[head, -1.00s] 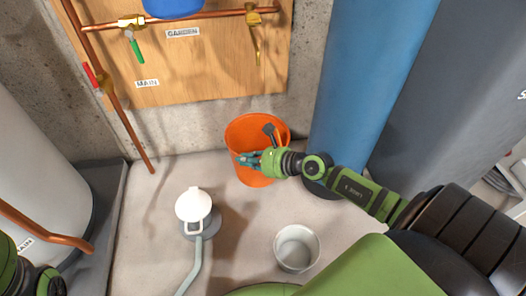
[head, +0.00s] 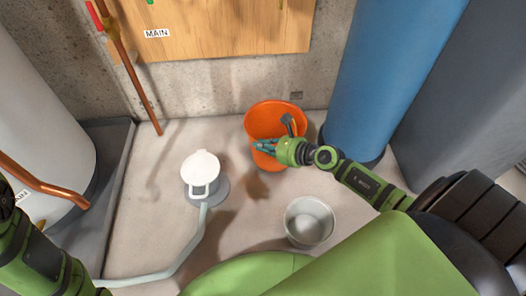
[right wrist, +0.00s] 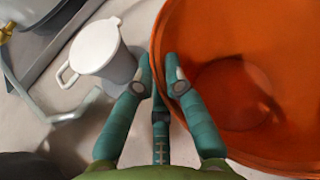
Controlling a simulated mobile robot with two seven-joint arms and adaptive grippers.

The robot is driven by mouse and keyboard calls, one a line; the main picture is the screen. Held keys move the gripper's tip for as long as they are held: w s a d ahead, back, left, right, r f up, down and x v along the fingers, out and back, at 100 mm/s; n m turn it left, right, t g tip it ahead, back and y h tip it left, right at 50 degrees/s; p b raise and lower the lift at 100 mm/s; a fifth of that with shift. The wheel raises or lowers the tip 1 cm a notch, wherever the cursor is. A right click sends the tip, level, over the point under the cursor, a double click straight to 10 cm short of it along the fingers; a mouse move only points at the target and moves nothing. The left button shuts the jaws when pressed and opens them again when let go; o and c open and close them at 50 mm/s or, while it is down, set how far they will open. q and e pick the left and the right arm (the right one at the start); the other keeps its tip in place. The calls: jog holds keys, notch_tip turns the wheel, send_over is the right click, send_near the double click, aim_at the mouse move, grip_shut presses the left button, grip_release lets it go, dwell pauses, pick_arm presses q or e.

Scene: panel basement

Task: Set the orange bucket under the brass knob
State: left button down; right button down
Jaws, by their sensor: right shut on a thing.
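The orange bucket (head: 262,118) is near the back wall in the head view, left of the blue cylinder. My right gripper (head: 264,148) is shut on its near rim. In the right wrist view, the fingers (right wrist: 160,88) are on either side of the wall of the bucket (right wrist: 235,50), which looks empty. A dark shadow lies on the floor in front of it; I cannot tell whether the bucket is lifted. I cannot make out the brass knob in the head view; a brass fitting (right wrist: 14,42) shows at the right wrist view's corner. My left gripper is out of view.
A white lidded vessel (head: 201,168) with a grey hose (head: 188,254) stands left of the bucket. A pale grey bucket (head: 310,222) stands in front. The blue cylinder (head: 395,70) is close on the right. A white tank (head: 35,110) stands left. Floor between is partly clear.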

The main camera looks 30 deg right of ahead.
jog(key=shift+f, duration=0.55)
jog(key=c, duration=1.6)
grip_release()
jog(key=shift+f, duration=0.15)
jog(key=o, duration=0.3)
